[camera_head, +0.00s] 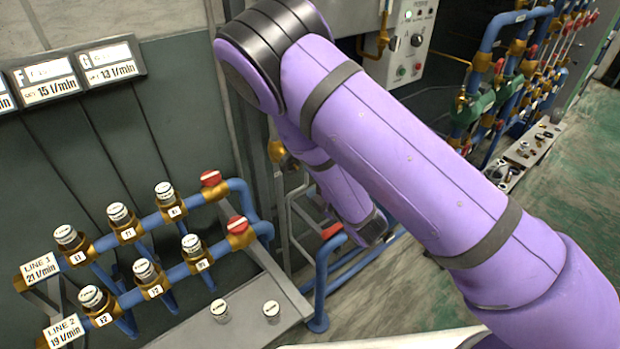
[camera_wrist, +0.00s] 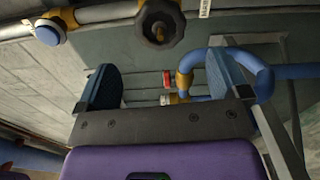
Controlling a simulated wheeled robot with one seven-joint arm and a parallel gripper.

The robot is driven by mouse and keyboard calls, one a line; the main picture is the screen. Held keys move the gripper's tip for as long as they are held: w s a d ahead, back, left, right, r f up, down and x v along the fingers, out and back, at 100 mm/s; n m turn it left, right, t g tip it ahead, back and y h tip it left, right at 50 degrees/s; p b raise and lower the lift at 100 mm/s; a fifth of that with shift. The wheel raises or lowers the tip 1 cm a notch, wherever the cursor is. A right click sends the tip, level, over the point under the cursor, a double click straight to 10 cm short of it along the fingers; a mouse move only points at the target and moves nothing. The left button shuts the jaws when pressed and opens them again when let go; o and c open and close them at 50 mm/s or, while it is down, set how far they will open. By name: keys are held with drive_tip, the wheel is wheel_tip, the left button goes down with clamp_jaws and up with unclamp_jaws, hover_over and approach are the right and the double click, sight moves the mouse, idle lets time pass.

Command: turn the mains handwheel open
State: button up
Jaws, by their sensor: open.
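In the wrist view a dark round handwheel (camera_wrist: 160,22) sits on a brass fitting at the top edge, on a grey pipe; its top is cut off. I take it for the mains handwheel. My gripper (camera_wrist: 165,80) is open and empty, with its two blue finger pads wide apart below the handwheel in the picture. No contact between them shows. In the head view my purple arm covers the middle, and my gripper cannot be made out. A brass fitting (camera_head: 287,160) shows partly behind the arm; whether it carries the handwheel is hidden.
Two blue manifold lines (camera_head: 150,221) with brass valves and white caps stand at left, ending in red caps (camera_head: 237,224). Two loose white caps (camera_head: 271,310) stand on a grey shelf (camera_head: 245,325). A control box (camera_head: 408,48) and blue pipework (camera_head: 487,75) are at upper right.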

sight(294, 165)
drive_tip(key=m, duration=0.6)
drive_tip(key=s+m, duration=0.1)
drive_tip(key=m, duration=0.5)
drive_tip(key=s+d+m, duration=0.1)
drive_tip(key=m, duration=0.5)
drive_tip(key=shift+d+m, duration=0.1)
drive_tip(key=shift+m, duration=0.3)
drive_tip(key=shift+x, duration=4.8)
drive_tip(key=shift+c, duration=0.2)
drive_tip(key=c, duration=0.9)
drive_tip(key=shift+n, duration=0.6)
